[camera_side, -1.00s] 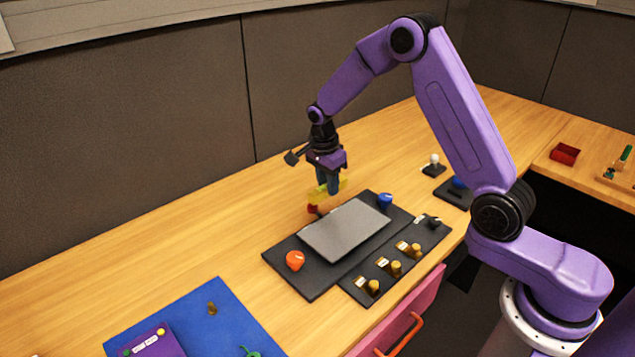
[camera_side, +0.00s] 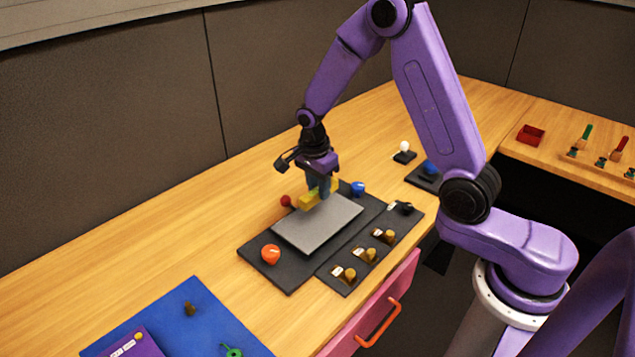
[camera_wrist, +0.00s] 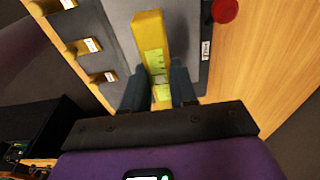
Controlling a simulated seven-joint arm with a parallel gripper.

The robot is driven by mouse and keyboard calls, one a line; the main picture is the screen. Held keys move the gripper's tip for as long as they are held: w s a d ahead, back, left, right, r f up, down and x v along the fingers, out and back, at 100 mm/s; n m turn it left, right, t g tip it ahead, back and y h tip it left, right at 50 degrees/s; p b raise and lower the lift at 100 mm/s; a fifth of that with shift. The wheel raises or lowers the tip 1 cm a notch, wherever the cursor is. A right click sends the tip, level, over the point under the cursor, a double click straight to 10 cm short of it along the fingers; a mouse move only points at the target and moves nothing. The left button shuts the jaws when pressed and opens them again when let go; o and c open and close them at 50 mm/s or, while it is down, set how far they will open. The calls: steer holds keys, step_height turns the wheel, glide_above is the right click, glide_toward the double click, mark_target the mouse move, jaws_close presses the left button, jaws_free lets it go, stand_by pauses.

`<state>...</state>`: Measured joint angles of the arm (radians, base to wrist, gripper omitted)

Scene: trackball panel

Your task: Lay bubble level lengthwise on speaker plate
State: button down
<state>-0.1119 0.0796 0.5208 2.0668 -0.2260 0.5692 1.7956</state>
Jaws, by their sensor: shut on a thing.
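The bubble level is a yellow bar (camera_side: 309,200) with a pale green window. My gripper (camera_side: 319,191) is shut on it and holds it at the far edge of the grey speaker plate (camera_side: 312,228). In the wrist view the level (camera_wrist: 151,38) runs away between my fingers (camera_wrist: 160,88), over the grey plate (camera_wrist: 118,22). I cannot tell whether the level touches the plate or hangs just above it.
A black strip with several yellow knobs (camera_side: 369,254) lies in front. A blue mat (camera_side: 180,325) lies at lower left.

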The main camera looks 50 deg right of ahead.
steer(key=shift+f, duration=3.1)
steer(key=c, duration=0.8)
jaws_free()
steer(key=shift+r, duration=0.1)
